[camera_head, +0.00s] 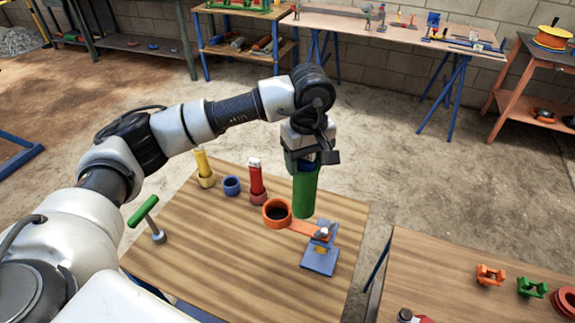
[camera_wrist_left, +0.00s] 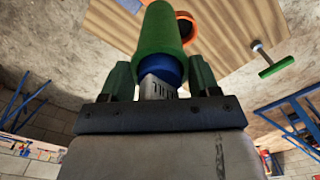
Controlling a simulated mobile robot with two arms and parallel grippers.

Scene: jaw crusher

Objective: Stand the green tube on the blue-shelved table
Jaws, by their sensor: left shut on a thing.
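The green tube (camera_head: 305,190) hangs upright below my left gripper (camera_head: 302,160), which is shut on its upper end. The left wrist view shows the tube (camera_wrist_left: 160,32) with a blue part (camera_wrist_left: 165,67) between the two fingers. In the head view the tube's lower end is just right of an orange ring (camera_head: 277,212) on an arm. I cannot tell its height above the wooden table (camera_head: 215,262). A table with blue legs and a shelf (camera_head: 262,53) stands at the back; I cannot tell whether it is the blue-shelved one. My right gripper is out of view.
On the near table stand a yellow tube (camera_head: 203,165), a blue ring (camera_head: 232,186), a red tube (camera_head: 256,178), a green T-handle (camera_head: 144,212) and the orange arm's blue base (camera_head: 321,257). Another table (camera_head: 445,270) is at right. Bare floor (camera_head: 400,165) lies behind.

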